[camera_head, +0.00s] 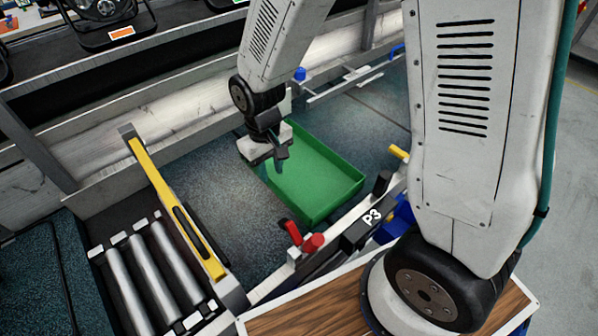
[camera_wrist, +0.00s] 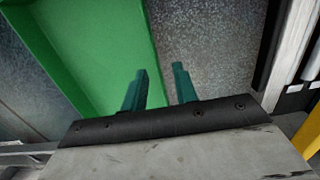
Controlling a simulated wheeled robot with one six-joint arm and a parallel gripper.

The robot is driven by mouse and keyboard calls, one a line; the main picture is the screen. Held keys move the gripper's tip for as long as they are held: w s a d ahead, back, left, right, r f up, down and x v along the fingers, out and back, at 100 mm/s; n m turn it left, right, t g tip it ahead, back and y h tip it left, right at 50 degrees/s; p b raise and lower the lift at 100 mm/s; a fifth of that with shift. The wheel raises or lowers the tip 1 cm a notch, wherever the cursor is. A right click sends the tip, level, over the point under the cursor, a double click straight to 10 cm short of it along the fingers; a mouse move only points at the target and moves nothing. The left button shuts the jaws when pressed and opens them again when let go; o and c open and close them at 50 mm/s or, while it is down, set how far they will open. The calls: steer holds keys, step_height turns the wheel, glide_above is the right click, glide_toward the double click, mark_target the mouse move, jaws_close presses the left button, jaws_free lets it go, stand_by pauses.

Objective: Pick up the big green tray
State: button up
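The big green tray (camera_head: 318,178) lies on the dark speckled work surface in the head view. It is a shallow rectangular tray with raised walls and looks empty. My gripper (camera_head: 281,166) is above the tray's left side and hides part of that wall. In the wrist view the tray (camera_wrist: 100,45) fills the upper left. The left finger overlaps the tray's edge in the picture and the right finger is over the speckled surface. I cannot tell how high the fingers are above the wall.
A yellow bar (camera_head: 177,208) and metal rollers (camera_head: 150,270) are to the left. A front rail carries red knobs (camera_head: 312,243) and a P3 label (camera_head: 371,216). A metal wall runs behind the tray. The speckled surface (camera_head: 215,190) left of the tray is clear.

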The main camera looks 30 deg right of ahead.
mark_target(271, 181)
steer(key=shift+t, duration=0.4)
steer(key=f, duration=0.2)
steer(key=w+f, duration=0.1)
steer(key=f, duration=0.2)
steer(key=w+f, duration=0.1)
steer(key=f, duration=0.1)
steer(key=shift+d+f, duration=0.15)
steer(key=shift+f, duration=0.05)
jaws_close()
